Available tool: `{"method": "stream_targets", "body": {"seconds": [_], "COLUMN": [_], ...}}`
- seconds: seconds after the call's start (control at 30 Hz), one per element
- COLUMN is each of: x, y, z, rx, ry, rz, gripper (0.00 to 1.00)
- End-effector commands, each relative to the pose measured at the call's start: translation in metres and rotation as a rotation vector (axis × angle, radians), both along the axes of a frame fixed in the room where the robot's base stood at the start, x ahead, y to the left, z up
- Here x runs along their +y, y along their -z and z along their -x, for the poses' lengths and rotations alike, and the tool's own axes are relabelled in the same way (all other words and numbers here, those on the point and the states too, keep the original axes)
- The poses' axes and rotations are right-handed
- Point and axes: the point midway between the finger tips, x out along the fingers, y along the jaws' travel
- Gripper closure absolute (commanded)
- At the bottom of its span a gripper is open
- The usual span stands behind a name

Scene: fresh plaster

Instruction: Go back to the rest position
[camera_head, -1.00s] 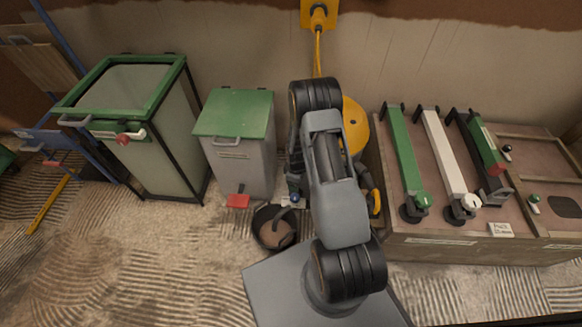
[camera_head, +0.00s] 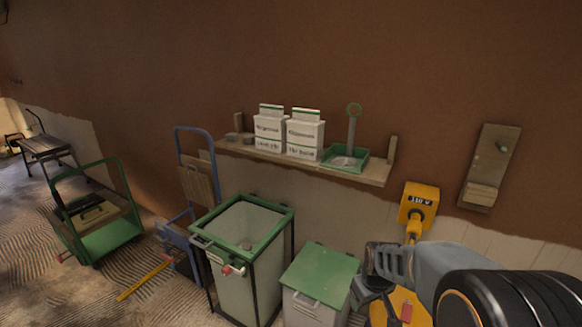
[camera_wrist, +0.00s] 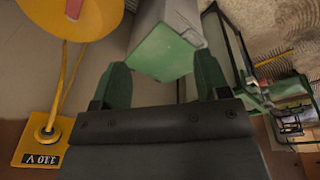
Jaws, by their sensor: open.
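My gripper (camera_wrist: 162,82) is open in the wrist view, its two green fingers apart with nothing between them. Beyond the fingers is the green-lidded grey bin (camera_wrist: 165,52). In the head view my arm enters at the lower right and reaches left, its wrist end near the right side of that bin's green lid (camera_head: 320,272). The fingers are not clear in the head view.
A green-framed bin (camera_head: 243,222) stands left of the lidded bin. A shelf (camera_head: 375,172) holds white boxes (camera_head: 305,136) and a green tray (camera_head: 345,163). A yellow 110 V socket box (camera_head: 418,203) is on the wall above my arm. A green cart (camera_head: 110,238) stands at far left.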

Motion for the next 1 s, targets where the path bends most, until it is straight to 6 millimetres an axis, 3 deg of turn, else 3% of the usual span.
{"method": "stream_targets", "body": {"seconds": [0.03,0.1,0.2,0.4,0.6,1.0], "x": [0.007,0.014,0.023,0.033,0.036,0.036], "y": [-0.060,-0.103,-0.152,-0.212,-0.232,-0.233], "z": [0.014,0.033,0.059,0.100,0.119,0.122], "rx": [-0.029,-0.052,-0.079,-0.119,-0.134,-0.136], "ry": [0.036,0.092,0.164,0.270,0.319,0.327], "rz": [-0.008,-0.022,-0.044,-0.083,-0.102,-0.106], "gripper": [0.31,0.31,0.31,0.31,0.31,0.31]}}
